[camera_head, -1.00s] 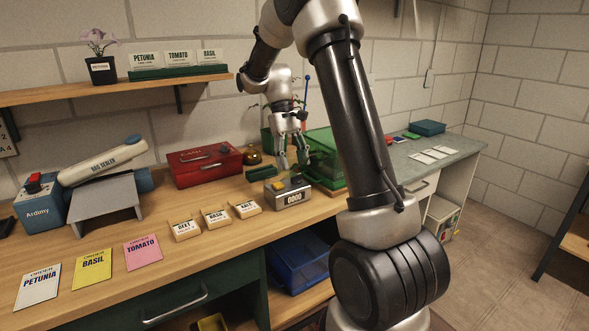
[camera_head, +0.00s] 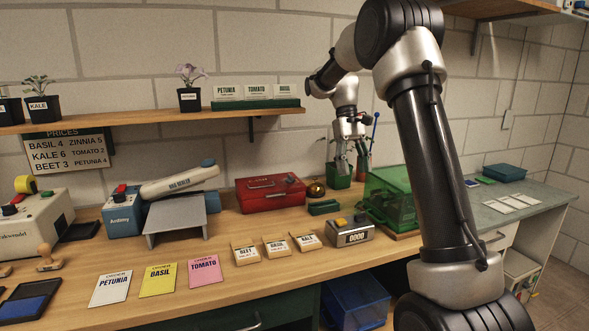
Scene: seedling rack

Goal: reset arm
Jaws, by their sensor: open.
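My gripper (camera_head: 352,172) is open and empty. It hangs with its fingers pointing down above the back of the wooden bench (camera_head: 120,262). In the picture it is above the small grey counter box (camera_head: 352,231) that reads 0000, and in front of a green pot (camera_head: 340,182). My arm rises on the right and bends over at the top, hiding part of the wall and of the bench's right end.
A green see-through bin (camera_head: 388,196) stands right of the gripper, partly behind my arm. A red box (camera_head: 270,193) and a brass bell (camera_head: 316,189) stand to the left. Seed packets (camera_head: 276,247) and order cards (camera_head: 158,279) lie in front. A shelf (camera_head: 150,122) runs above.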

